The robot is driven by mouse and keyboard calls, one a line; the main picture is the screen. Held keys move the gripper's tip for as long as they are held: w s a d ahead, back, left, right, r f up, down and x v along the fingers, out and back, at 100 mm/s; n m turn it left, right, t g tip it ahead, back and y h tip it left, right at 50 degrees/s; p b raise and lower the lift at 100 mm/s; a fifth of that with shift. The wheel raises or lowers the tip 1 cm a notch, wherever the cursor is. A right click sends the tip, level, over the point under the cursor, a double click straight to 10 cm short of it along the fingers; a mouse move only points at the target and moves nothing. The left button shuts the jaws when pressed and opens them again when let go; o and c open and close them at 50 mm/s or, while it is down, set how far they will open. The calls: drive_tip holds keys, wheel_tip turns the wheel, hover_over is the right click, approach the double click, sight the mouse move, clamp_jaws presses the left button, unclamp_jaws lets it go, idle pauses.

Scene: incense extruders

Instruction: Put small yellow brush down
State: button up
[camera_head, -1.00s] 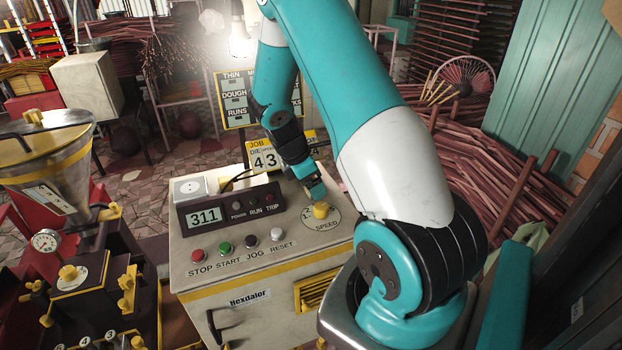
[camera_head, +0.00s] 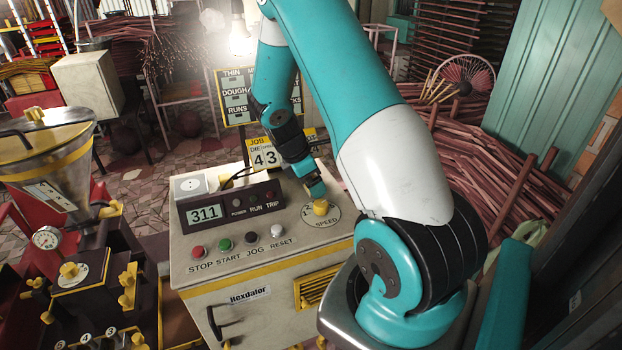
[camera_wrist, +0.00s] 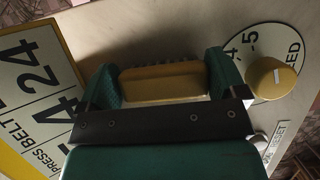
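The small yellow brush (camera_wrist: 163,82) shows in the wrist view, with a row of dark bristles along its far edge. It lies between the two green fingers of my gripper (camera_wrist: 165,84), which press against its two ends. In the head view my gripper (camera_head: 317,190) points down at the top of the cream control cabinet (camera_head: 235,265), just behind the yellow speed knob (camera_head: 320,207). The brush cannot be made out there. Whether the brush touches the cabinet top is hard to tell.
The speed knob also stands close right of my gripper in the wrist view (camera_wrist: 271,78). A job card with numbers (camera_head: 264,157) stands left of it. The display box (camera_head: 230,207) and several buttons (camera_head: 224,244) fill the cabinet's left and front.

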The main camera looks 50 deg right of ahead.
drive_tip(key=shift+s+a+f, duration=0.25)
drive_tip(key=shift+s+f, duration=0.1)
drive_tip(key=shift+f, duration=0.35)
drive_tip(key=shift+w+d+r, duration=0.1)
drive_tip(key=shift+w+r, duration=0.1)
drive_tip(key=shift+r, duration=0.45)
drive_tip(key=b+v, duration=0.2)
drive_tip(key=v, duration=1)
drive_tip(key=s+a+r+m+t+y, duration=0.1)
drive_tip(key=a+r+m+t+y, duration=0.2)
drive_tip(key=a, duration=1.4)
drive_tip(key=s+a+r+y, duration=0.2)
drive_tip(key=s+a, duration=0.6)
drive_tip(key=s+a+r+m+y, duration=0.1)
drive_tip(key=s+a+r+y, duration=0.2)
drive_tip(key=s+a, duration=0.5)
drive_tip(key=shift+a+m+g, duration=0.3)
drive_tip(key=shift+a+g, duration=0.1)
drive_tip(key=shift+a, duration=0.35)
